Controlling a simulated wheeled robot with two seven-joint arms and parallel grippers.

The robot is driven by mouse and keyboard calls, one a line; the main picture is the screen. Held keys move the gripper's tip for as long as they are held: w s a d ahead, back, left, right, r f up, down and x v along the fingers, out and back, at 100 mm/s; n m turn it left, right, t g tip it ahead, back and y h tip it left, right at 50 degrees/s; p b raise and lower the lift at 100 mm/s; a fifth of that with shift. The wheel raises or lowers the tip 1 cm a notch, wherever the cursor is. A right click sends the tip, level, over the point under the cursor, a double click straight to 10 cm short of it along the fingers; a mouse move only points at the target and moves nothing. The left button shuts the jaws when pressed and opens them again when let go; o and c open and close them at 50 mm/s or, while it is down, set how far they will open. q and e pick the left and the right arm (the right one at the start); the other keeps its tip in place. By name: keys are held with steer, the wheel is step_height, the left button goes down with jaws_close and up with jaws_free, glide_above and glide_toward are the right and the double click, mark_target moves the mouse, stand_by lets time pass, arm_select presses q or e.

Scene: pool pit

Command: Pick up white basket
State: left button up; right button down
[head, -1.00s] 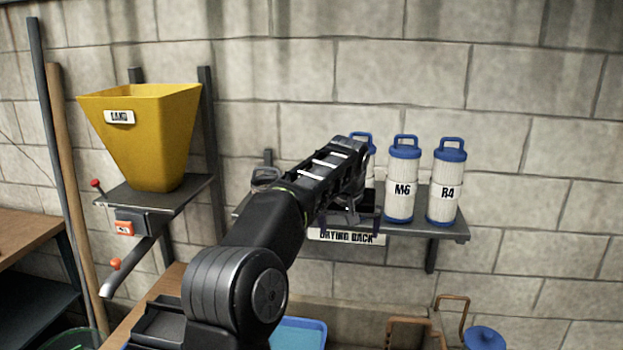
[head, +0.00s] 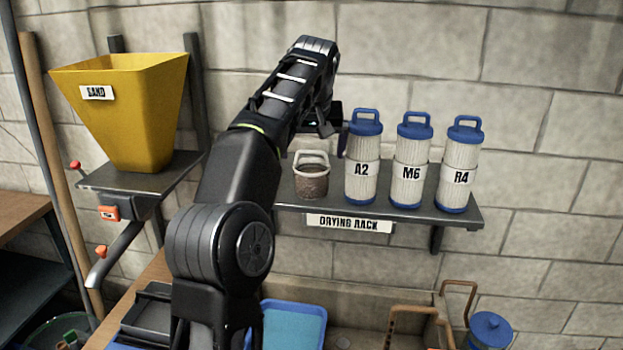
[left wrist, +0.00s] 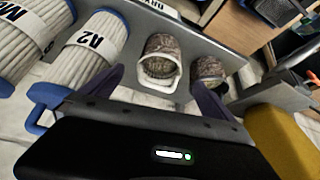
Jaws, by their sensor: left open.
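The white basket (head: 311,178), a small brown mesh-like cup with a white rim and handle, stands on the drying rack shelf (head: 432,212), left of filter A2. My left gripper (head: 329,124) is raised above and near it, partly hidden by its own arm. In the left wrist view the open fingers (left wrist: 156,80) are empty, and the white basket (left wrist: 162,47) appears between them, apart from both. A second, darker-rimmed basket (left wrist: 208,70) stands beside it; in the head view my arm hides it. My right gripper is not in view.
Filters A2 (head: 362,158), M6 (head: 410,162) and R4 (head: 458,165) stand in a row right of the basket. A yellow sand hopper (head: 130,110) is at the left. A blue tray (head: 295,325) lies below. The block wall is close behind the shelf.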

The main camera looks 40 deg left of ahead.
mark_target(312, 176)
arm_select(q)
steer(key=x, duration=0.6)
steer(key=p+x, duration=0.1)
steer(key=x, duration=0.4)
steer(key=shift+f, duration=0.2)
steer(key=shift+c, duration=0.2)
stand_by(0.3)
steer(key=c, duration=1.3)
steer(key=shift+d+r, duration=0.1)
steer(key=shift+r, duration=0.05)
